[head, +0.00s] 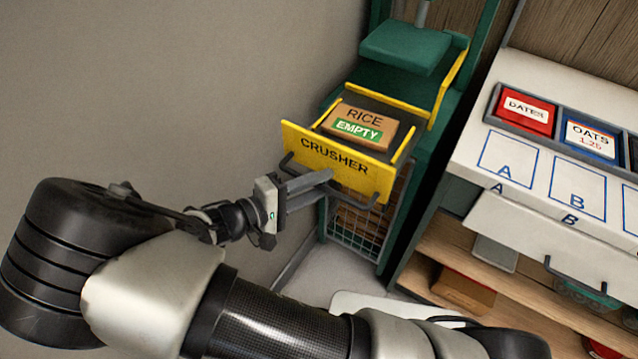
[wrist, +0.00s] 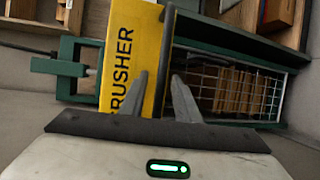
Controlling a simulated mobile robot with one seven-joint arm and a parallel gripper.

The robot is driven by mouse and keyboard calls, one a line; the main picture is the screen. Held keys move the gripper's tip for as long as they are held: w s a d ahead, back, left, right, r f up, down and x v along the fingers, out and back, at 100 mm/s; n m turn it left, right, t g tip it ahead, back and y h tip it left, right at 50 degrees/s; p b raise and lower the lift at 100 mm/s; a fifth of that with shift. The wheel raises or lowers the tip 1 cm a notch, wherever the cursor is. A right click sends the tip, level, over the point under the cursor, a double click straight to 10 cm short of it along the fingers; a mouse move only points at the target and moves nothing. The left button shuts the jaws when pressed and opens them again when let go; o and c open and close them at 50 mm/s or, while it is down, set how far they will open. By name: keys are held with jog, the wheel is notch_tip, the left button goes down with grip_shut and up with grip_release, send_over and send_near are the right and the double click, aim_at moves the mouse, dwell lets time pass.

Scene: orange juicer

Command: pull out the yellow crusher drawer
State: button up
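The yellow crusher drawer (head: 299,139) stands out from the green press frame (head: 420,85), with its front labelled CRUSHER. A brown box marked RICE EMPTY (head: 360,122) sits in it. A dark bar handle (head: 288,168) runs across the drawer front; in the wrist view the handle (wrist: 169,40) stands upright beside the yellow front (wrist: 122,70). My gripper (head: 326,178) is at the handle, in front of the drawer. In the wrist view my gripper's fingertips (wrist: 159,74) are apart, one on each side of the handle bar, with a gap showing. Contact with the bar cannot be told.
A wire-mesh basket (head: 356,235) is below the drawer. A grey wall (head: 180,80) is at left. At right stands a white counter (head: 470,150) with packets marked DATES (head: 525,108) and OATS (head: 588,140), and shelves below. Floor in front of the press is partly clear.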

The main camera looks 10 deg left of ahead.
jog(key=v, duration=1.2)
jog(key=shift+s, duration=0.1)
